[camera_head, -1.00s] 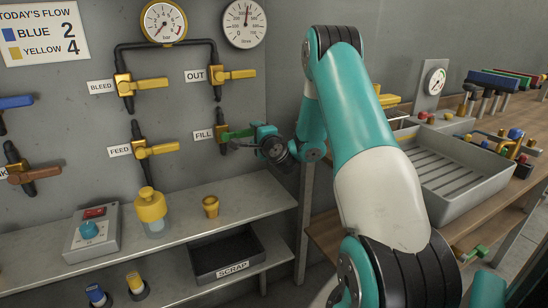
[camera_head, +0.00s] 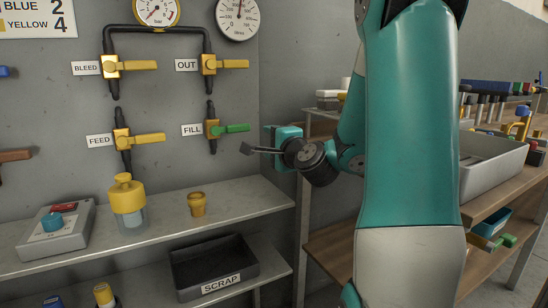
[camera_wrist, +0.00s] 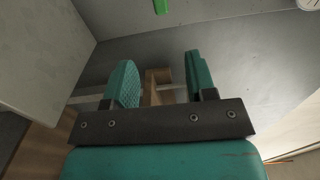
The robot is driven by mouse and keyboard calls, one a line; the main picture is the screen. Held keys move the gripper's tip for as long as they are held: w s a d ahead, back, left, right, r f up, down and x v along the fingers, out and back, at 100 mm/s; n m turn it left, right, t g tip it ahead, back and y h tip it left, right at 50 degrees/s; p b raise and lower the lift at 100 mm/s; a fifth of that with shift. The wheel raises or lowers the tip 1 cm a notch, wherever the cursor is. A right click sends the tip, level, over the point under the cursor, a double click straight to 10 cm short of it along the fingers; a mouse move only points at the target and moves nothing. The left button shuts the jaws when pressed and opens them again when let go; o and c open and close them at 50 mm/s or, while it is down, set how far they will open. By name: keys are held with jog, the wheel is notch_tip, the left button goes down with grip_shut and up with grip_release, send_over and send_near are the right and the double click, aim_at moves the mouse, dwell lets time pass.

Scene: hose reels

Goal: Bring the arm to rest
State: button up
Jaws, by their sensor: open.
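My gripper (camera_head: 247,150) is open and empty, in front of the wall panel, to the right of and slightly below the green handle of the FILL valve (camera_head: 230,128). A gap shows between them. In the wrist view, the two teal fingers (camera_wrist: 158,68) stand apart with nothing between them, and a bit of green (camera_wrist: 160,6), likely the same handle, shows at the top edge. My teal arm fills the right middle of the head view and hides part of the bench behind it.
The BLEED (camera_head: 120,66), OUT (camera_head: 218,64) and FEED (camera_head: 130,139) valves have yellow handles. A black SCRAP bin (camera_head: 212,264) sits lower. A grey tray (camera_head: 490,165) stands on the right bench.

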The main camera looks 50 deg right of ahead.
jog(key=shift+s+a, duration=0.1)
jog(key=shift+s, duration=0.25)
dwell(0.4)
